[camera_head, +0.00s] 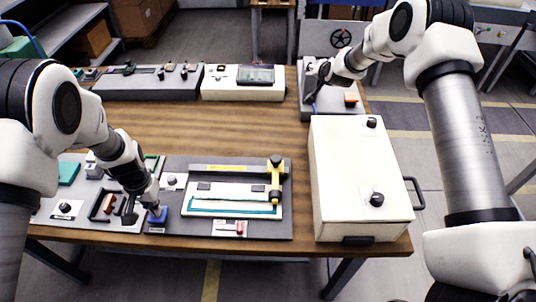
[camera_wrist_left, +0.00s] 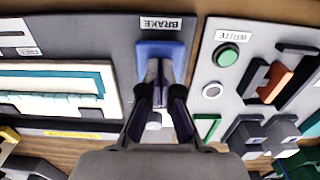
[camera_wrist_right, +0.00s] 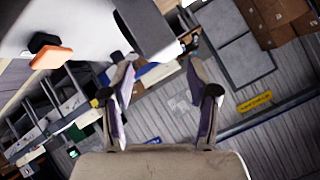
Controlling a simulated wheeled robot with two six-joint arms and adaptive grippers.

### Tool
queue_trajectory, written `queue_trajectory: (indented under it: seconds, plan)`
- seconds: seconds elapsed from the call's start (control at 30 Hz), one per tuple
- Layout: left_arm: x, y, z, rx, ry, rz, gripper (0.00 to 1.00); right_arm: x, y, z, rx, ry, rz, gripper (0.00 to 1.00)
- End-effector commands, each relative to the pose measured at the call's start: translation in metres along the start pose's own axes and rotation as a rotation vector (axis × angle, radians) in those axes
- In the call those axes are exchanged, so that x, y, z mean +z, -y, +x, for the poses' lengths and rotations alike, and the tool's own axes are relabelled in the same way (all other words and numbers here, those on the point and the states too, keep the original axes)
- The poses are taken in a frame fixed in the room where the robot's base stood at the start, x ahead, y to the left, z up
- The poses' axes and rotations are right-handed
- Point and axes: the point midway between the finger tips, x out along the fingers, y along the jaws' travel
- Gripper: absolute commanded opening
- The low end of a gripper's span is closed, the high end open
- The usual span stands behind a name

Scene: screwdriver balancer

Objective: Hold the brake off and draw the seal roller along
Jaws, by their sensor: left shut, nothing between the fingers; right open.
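A blue brake pad (camera_head: 157,216) sits on a grey panel at the table's front left. It also shows in the left wrist view (camera_wrist_left: 160,47), below a BRAKE label. My left gripper (camera_wrist_left: 161,72) is shut and empty, its tips over the blue pad; I cannot tell whether they press it. In the head view the left gripper (camera_head: 150,206) is at the pad. The yellow roller (camera_head: 275,182) stands at the right end of a white plate (camera_head: 215,196) with a teal strip. My right gripper (camera_wrist_right: 160,92) is open and empty, far back right.
A white case (camera_head: 355,170) with black knobs stands right of the roller panel. A grey station with an orange block (camera_head: 351,99) is near my right gripper. Consoles (camera_head: 243,82) line the back. The wooden tabletop (camera_head: 190,125) is clear in the middle.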

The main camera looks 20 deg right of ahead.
Motion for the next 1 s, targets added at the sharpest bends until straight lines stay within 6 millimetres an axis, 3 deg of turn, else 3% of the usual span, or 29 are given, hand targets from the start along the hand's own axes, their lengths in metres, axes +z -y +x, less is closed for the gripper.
queue_trajectory:
  seconds: [0.03,0.1,0.2,0.3,0.4,0.6,0.77,1.0]
  plan:
    - [0.0,0.0,0.001,0.0,0.0,0.0,0.0,0.023,0.04,-0.021,-0.014,0.084,-0.051,0.59]
    - [0.0,0.0,0.001,0.0,0.0,0.0,0.0,0.058,0.08,-0.055,-0.014,0.204,-0.133,0.59]
    - [0.0,0.0,0.001,0.0,0.001,0.0,0.0,0.109,0.113,-0.11,0.035,0.388,-0.215,0.59]
    - [0.001,0.0,0.001,0.0,0.001,0.0,0.0,0.148,0.1,-0.132,0.196,0.551,-0.052,0.59]
    - [0.001,0.0,0.001,0.0,0.002,0.0,0.0,0.173,0.087,-0.156,0.383,0.648,0.095,0.59]
    - [0.0,0.0,0.001,0.0,0.001,0.0,0.0,0.196,0.069,-0.192,0.666,0.699,0.269,0.59]
    - [0.0,0.0,0.001,0.0,0.001,0.0,0.0,0.206,0.06,-0.191,0.709,0.701,0.291,0.59]
    - [0.001,0.0,0.001,0.0,0.001,0.0,0.0,0.242,0.033,-0.162,0.708,0.703,0.291,0.59]
